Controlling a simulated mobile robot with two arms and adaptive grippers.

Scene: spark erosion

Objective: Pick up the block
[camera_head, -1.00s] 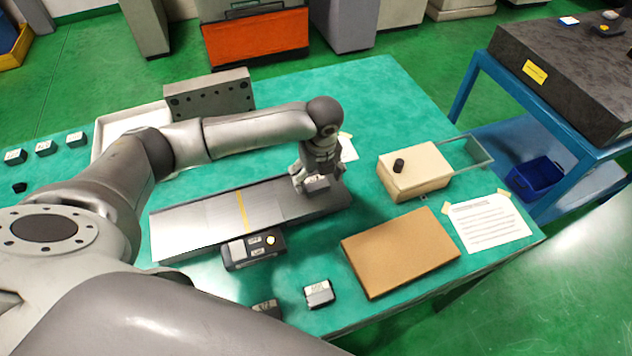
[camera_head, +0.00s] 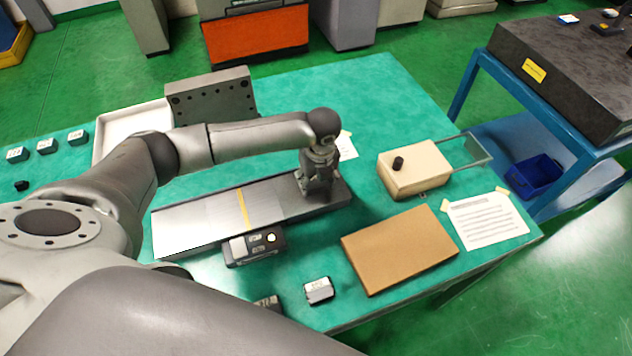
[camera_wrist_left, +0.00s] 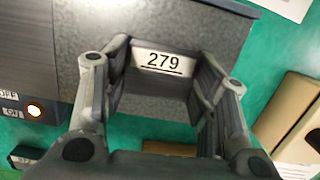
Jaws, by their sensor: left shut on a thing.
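In the head view my left gripper (camera_head: 317,187) points down at the right end of that plate (camera_head: 195,222) and mostly hides the block. The gripper is shut on the block. I cannot tell whether the block touches the plate. My right gripper is not in view.
A switch box (camera_head: 255,247) stands at the plate's front edge. Another labelled block (camera_head: 318,290) lies in front. A brown board (camera_head: 400,250), a cream box (camera_head: 415,168) and a paper sheet (camera_head: 487,220) lie to the right. A thick drilled plate (camera_head: 212,97) stands behind my arm.

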